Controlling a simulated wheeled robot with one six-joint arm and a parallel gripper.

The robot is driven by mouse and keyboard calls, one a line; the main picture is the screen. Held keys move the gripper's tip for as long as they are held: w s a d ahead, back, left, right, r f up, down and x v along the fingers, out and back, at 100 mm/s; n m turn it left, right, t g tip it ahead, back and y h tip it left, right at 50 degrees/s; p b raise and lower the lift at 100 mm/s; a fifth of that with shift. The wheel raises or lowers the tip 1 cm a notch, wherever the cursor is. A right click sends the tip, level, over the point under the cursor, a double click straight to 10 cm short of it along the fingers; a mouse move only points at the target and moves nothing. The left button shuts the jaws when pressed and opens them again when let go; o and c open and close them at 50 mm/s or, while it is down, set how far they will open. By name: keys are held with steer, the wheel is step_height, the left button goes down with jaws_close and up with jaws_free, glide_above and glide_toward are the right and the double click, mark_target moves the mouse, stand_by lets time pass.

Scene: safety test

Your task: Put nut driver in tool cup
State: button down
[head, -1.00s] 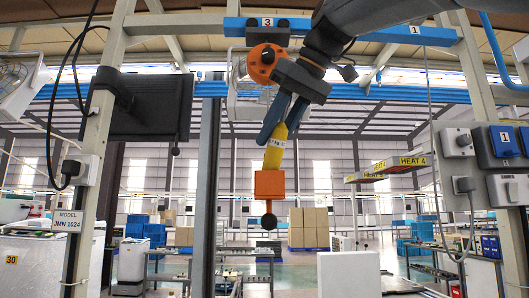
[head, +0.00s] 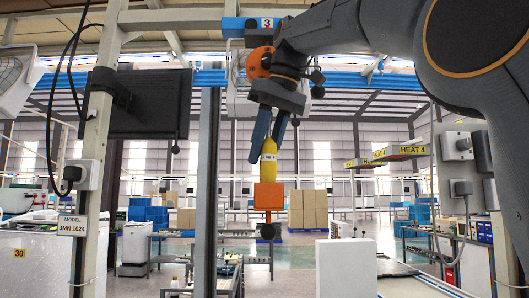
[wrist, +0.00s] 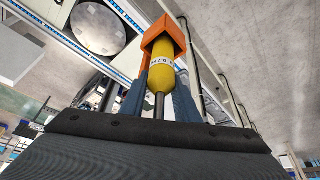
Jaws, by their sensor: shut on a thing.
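My gripper (head: 265,150) points down in the middle of the head view, with its blue fingers shut on the nut driver (head: 269,161). The nut driver has a yellow handle with a white printed band, and it hangs nearly upright. In the wrist view the yellow handle (wrist: 162,77) shows between the blue fingers, with its metal shaft towards my palm. An orange block (head: 268,196) is at the handle's lower end, with a dark ball on a short stem below. It also shows in the wrist view (wrist: 165,38). I cannot tell whether it is attached.
A grey post (head: 207,190) stands just left of the tool. A white box (head: 346,268) is at the lower right. A dark monitor (head: 150,103) hangs on the left frame. Cardboard boxes (head: 309,209) and benches stand farther back.

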mark_target(264, 163)
steer(key=shift+f, duration=1.35)
steer(key=shift+f, duration=0.15)
steer(key=c, duration=1.4)
jaws_free()
steer(key=shift+o, duration=0.2)
steer(key=v, duration=1.2)
steer(key=shift+w+p, duration=0.2)
steer(key=shift+p, duration=0.25)
steer(key=shift+a, duration=0.1)
